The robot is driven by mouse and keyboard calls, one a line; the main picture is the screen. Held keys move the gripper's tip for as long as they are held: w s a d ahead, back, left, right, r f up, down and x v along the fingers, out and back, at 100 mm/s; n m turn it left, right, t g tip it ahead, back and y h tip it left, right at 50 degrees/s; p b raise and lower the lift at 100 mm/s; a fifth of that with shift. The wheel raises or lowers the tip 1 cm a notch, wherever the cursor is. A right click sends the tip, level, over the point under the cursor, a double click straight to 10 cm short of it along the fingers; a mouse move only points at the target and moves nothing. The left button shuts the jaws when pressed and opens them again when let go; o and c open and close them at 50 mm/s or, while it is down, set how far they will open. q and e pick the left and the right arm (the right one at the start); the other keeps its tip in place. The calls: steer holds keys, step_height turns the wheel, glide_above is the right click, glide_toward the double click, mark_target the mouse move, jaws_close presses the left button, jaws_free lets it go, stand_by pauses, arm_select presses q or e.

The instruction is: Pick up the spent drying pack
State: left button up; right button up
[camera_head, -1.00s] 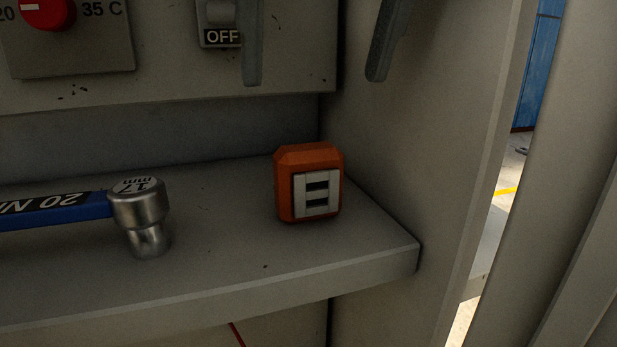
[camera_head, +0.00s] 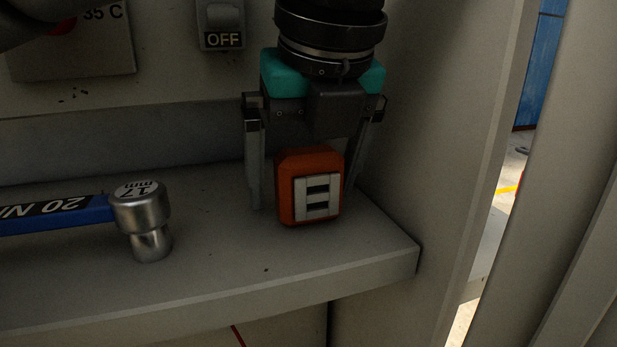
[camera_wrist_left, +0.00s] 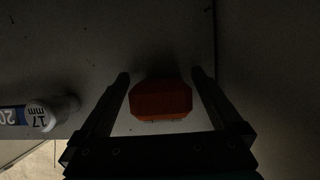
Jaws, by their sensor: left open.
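The drying pack is an orange block (camera_head: 311,190) with a pale slotted plate on its front, standing upright on the grey shelf (camera_head: 215,245). My left gripper (camera_head: 305,200) points down over it and is open. One finger is on each side of the pack, with a visible gap on the left. In the left wrist view the pack (camera_wrist_left: 161,100) lies between the two open fingers (camera_wrist_left: 160,78), apart from both. The right gripper is not in view.
A blue torque wrench (camera_head: 60,212) with a metal 17 mm socket (camera_head: 143,215) lies on the shelf to the left. The cabinet side wall (camera_head: 430,130) is close on the right. A switch marked OFF (camera_head: 221,25) is on the back panel.

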arm_select(q)
steer(key=c, duration=1.3)
